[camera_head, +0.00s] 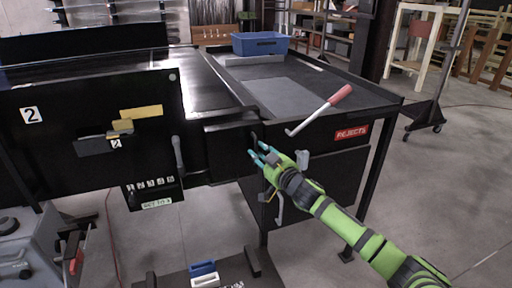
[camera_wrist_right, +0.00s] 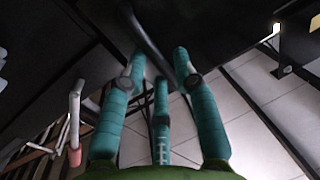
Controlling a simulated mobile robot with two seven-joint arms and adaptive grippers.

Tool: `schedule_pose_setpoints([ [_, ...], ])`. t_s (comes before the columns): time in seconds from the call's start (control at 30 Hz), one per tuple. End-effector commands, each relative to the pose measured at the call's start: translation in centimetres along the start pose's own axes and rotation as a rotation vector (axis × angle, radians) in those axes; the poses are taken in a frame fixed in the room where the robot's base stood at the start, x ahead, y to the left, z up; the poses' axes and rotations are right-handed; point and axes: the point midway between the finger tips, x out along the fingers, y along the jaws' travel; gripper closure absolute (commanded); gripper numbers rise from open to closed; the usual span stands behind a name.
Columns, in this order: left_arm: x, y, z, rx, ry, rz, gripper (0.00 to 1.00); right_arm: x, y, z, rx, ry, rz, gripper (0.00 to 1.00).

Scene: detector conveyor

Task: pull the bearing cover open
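The bearing cover (camera_head: 228,152) looks to be the black box-like panel at the conveyor's near right corner, and it looks closed. A dark curved handle (camera_head: 254,138) stands on its right part. My right gripper (camera_head: 262,153) has teal fingers and a green arm, and its tips are right by this handle. In the right wrist view, the fingers (camera_wrist_right: 160,72) are straight and spread, and the dark handle bar (camera_wrist_right: 146,38) runs just beyond and between their tips. I cannot tell whether they touch it. My left gripper is not in view.
A black reject table (camera_head: 385,98) stands behind, with a blue bin (camera_head: 260,43) and a red-handled lever (camera_head: 320,110) on it. A grey lever (camera_head: 179,157) is on the conveyor front at left. Blue and white blocks (camera_head: 204,272) lie low in front.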

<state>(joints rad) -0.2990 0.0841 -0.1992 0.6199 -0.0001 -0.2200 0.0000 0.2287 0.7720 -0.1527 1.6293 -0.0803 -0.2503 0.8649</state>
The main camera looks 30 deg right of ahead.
Motion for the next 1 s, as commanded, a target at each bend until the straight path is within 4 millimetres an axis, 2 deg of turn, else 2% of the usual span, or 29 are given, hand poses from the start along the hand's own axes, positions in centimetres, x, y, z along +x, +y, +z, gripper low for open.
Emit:
schedule_pose_setpoints([
  [0.2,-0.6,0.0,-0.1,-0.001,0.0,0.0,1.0,1.9,0.0,-0.1,0.0,0.0,0.001,0.7],
  [0.53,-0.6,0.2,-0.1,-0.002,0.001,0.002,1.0,2.2,0.0,0.1,0.0,0.0,0.0,0.7],
  [0.57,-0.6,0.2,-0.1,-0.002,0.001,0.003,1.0,2.2,0.0,0.1,0.0,0.0,0.0,0.78],
  [0.6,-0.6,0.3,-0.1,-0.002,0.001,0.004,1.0,2.2,0.0,0.1,0.0,0.0,0.0,0.94],
  [0.63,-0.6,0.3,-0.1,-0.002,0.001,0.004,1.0,2.2,0.0,0.1,0.0,0.0,0.0,1.0],
  [1.0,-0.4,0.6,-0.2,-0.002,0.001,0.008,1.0,2.1,-0.2,0.1,0.003,0.0,0.019,1.0],
])
